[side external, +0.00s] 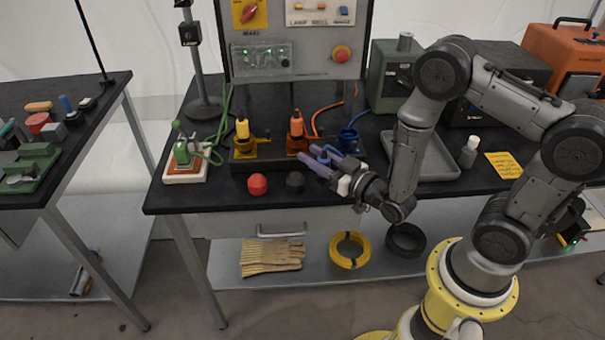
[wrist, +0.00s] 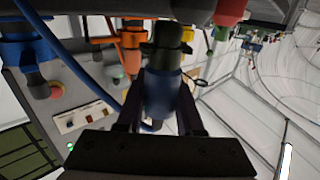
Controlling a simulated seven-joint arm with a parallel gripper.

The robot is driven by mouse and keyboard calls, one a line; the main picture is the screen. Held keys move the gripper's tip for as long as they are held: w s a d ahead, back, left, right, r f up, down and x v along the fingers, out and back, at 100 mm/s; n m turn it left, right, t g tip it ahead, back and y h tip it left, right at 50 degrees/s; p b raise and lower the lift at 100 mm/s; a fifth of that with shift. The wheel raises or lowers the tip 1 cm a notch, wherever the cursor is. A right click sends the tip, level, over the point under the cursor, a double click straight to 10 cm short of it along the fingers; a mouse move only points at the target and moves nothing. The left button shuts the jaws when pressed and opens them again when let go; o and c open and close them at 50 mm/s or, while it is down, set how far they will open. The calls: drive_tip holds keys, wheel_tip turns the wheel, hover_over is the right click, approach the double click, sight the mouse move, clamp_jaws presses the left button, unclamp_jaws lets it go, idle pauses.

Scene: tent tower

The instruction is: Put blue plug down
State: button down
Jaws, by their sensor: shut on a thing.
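My gripper (side external: 321,157) is at the front of the black table, before the orange and blue sockets. It is shut on the blue plug (wrist: 162,92), which sits between the two dark fingers in the wrist view, its dark end pointing away from the palm. In the side external view the plug is mostly hidden by the fingers. The blue socket (side external: 347,137) with its blue cable stands just behind the gripper. It also shows at upper left in the wrist view (wrist: 28,50). Whether the plug touches anything is unclear.
An orange plug (side external: 296,124) and a yellow plug (side external: 242,129) stand upright in their sockets. A grey tray (side external: 440,171) lies to the right. A control panel (side external: 293,38) rises behind.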

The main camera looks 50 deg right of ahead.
drive_tip(key=s+d+r+m+g+h, duration=0.1)
drive_tip(key=s+d+r+m+h, duration=0.1)
drive_tip(key=s+d+r, duration=0.3)
drive_tip(key=s+d+r+m+g+h, duration=0.1)
drive_tip(key=s+d+r+h, duration=0.4)
drive_tip(key=r, duration=0.5)
drive_tip(key=shift+d+r+m, duration=0.15)
drive_tip(key=shift+d+m, duration=0.4)
drive_tip(key=shift+m, duration=0.35)
drive_tip(key=w+d+f, duration=0.1)
drive_tip(key=w+f, duration=0.2)
drive_tip(key=w, duration=0.1)
drive_tip(key=w+d+f, duration=0.2)
drive_tip(key=w+f, duration=0.1)
drive_tip(key=w, duration=0.1)
drive_tip(key=w+d+f, duration=0.1)
drive_tip(key=w+f, duration=0.2)
drive_tip(key=w, duration=0.1)
drive_tip(key=shift+w+d, duration=0.1)
drive_tip(key=shift+d, duration=0.3)
drive_tip(key=f, duration=0.1)
drive_tip(key=w+f, duration=0.1)
drive_tip(key=f, duration=0.1)
drive_tip(key=shift+d, duration=0.15)
drive_tip(key=shift+f, duration=0.3)
